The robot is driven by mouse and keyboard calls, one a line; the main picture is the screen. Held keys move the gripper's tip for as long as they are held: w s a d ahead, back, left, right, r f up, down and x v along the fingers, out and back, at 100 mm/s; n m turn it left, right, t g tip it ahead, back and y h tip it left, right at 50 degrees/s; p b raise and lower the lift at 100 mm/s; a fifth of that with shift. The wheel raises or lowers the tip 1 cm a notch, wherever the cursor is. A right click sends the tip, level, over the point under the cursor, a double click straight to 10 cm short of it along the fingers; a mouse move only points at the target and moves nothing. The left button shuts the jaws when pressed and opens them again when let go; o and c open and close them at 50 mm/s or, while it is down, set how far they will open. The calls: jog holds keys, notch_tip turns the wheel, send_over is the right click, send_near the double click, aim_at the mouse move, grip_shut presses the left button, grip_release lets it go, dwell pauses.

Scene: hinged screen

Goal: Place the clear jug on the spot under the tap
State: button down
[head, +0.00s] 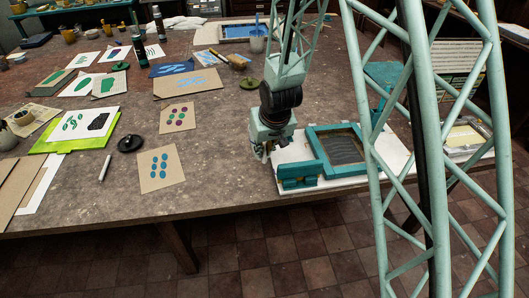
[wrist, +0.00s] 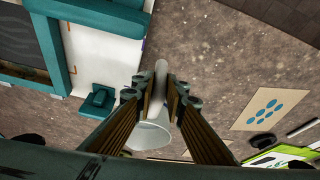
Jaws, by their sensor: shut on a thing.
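My gripper (wrist: 158,92) is shut on a pale, glassy thing, which I take to be the clear jug (wrist: 150,135). In the wrist view a narrow light part of it lies between the fingers and a wider rounded part shows below them. In the head view my gripper (head: 268,150) is low over the table, at the left edge of the white board; the jug cannot be made out there. I cannot make out a tap or the spot under it in either view.
A teal hinged screen frame (head: 318,148) lies on a white board (head: 290,153) just right of my gripper, with a teal block (head: 298,176) at its front. Printed cards (head: 160,168) and a black round thing (head: 130,143) lie to the left. Bare table (head: 225,165) lies between.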

jog(key=w+d+r+m+p, duration=0.1)
jog(key=w+d, duration=0.2)
jog(key=d, duration=0.4)
jog(key=w+d+r+m+h+p, duration=0.1)
jog(key=w+d+m, duration=0.1)
jog(key=d, duration=0.6)
jog(key=shift+w+r, duration=0.3)
jog(key=shift+w, duration=0.6)
jog(key=shift+d, duration=0.1)
